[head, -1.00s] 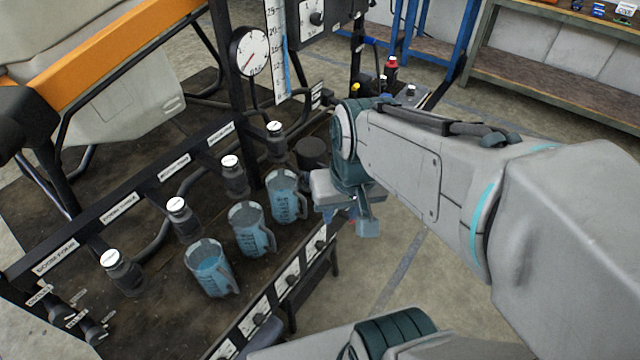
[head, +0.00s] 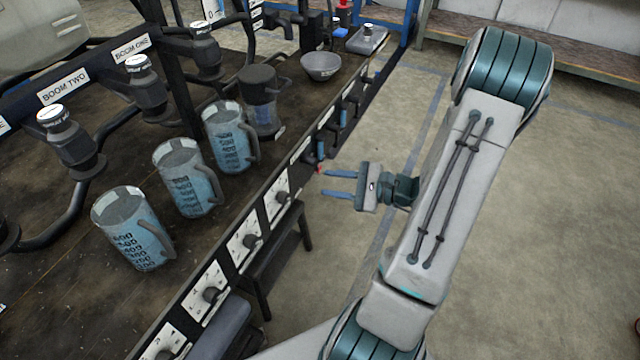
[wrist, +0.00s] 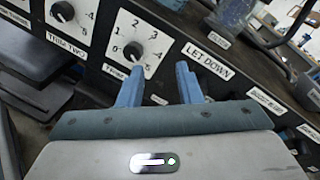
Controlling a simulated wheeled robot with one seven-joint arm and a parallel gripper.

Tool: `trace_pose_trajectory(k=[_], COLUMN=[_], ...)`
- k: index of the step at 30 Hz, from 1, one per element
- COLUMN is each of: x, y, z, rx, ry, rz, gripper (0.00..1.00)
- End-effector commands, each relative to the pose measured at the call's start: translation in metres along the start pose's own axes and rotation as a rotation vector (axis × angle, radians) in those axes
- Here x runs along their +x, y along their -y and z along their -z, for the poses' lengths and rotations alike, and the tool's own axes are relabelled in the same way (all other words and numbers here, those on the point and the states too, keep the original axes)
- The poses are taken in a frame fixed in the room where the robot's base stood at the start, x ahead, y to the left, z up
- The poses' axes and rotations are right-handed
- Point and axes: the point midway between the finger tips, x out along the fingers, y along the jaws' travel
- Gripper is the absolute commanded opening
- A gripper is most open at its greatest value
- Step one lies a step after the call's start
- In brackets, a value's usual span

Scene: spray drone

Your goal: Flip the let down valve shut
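The let down label (wrist: 207,53) is on the dark front panel in the wrist view, just beyond the right fingertip. In the head view, a small blue lever with a red part (head: 320,155) is on the panel edge beside a white label, probably the let down valve. Its exact position, open or shut, is too small to tell. My gripper (head: 324,182) is open and empty, its two blue fingers pointing left at the panel, a little short of the lever. In the wrist view, my gripper (wrist: 156,75) faces the panel between a dial and the label; the valve handle is not clear there.
Several dial knobs (head: 251,241) line the panel, one close ahead in the wrist view (wrist: 133,50). Other blue levers (head: 343,115) sit farther along. Blue measuring jugs (head: 185,180) and a grey bowl (head: 321,66) stand on the bench. A dark stool (head: 282,250) is below; open floor lies right.

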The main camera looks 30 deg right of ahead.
Motion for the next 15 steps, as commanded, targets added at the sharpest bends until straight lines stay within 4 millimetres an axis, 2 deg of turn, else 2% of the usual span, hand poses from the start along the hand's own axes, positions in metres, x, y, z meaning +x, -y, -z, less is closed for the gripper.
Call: trace_pose_trajectory(k=[1,3,6,11,15], x=[-0.009,-0.021,-0.036,-0.046,-0.035], y=[-0.005,-0.003,-0.001,0.001,0.006], z=[0.035,0.06,0.086,0.104,0.105], rx=[0.044,0.081,0.117,0.14,0.14], ry=[-0.009,-0.022,-0.039,-0.054,-0.053], rz=[0.095,0.205,0.318,0.398,0.404], gripper=[0.32,0.32,0.32,0.32,0.32])
